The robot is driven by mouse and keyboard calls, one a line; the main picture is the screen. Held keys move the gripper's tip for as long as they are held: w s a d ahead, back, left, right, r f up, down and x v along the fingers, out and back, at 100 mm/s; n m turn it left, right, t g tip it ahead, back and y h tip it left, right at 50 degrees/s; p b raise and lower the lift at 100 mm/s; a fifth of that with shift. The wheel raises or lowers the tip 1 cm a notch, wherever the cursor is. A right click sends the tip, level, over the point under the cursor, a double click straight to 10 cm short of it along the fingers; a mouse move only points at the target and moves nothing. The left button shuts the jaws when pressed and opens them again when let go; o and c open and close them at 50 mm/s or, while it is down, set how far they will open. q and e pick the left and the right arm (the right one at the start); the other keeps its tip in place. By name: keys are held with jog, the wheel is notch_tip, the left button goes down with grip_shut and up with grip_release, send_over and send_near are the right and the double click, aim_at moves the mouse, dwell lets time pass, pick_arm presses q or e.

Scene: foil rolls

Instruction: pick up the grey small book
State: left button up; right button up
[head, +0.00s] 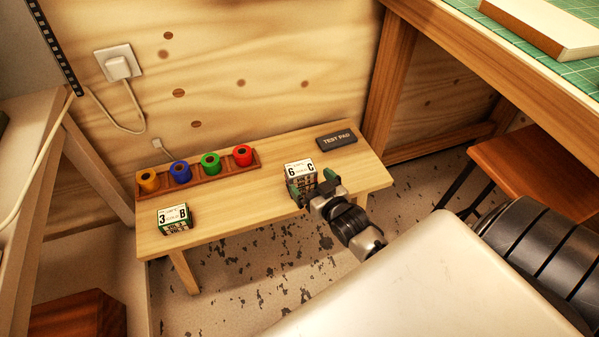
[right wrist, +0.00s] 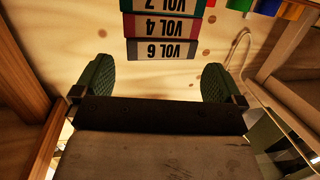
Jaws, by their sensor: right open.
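A stack of small books (head: 300,172) stands on the wooden bench, its top cover marked "6 C". In the right wrist view, the grey small book (right wrist: 161,50) marked "VOL 6" is at the near end of the stack. Beside it are a red book (right wrist: 163,26) marked "VOL 4" and a green one (right wrist: 164,5). My right gripper (head: 315,187) is open, with green-padded fingers at the stack's near side. In the right wrist view, the grey spine shows in the gap between the fingers (right wrist: 157,64), apart from both. My left gripper is not in view.
The bench (head: 240,200) also holds a second book stack (head: 173,218) marked "3 B", a wooden rack (head: 210,173) of coloured rolls and a dark test pad (head: 337,139). A plywood wall is behind. A taller table (head: 480,50) and stool (head: 540,165) are right.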

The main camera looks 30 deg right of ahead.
aim_at(302, 171)
jog(key=w+b, duration=0.1)
jog(key=w, duration=0.3)
jog(key=shift+w+d+f, duration=0.1)
jog(key=shift+w+d, duration=0.05)
jog(key=shift+w, duration=0.25)
jog(key=c, duration=0.6)
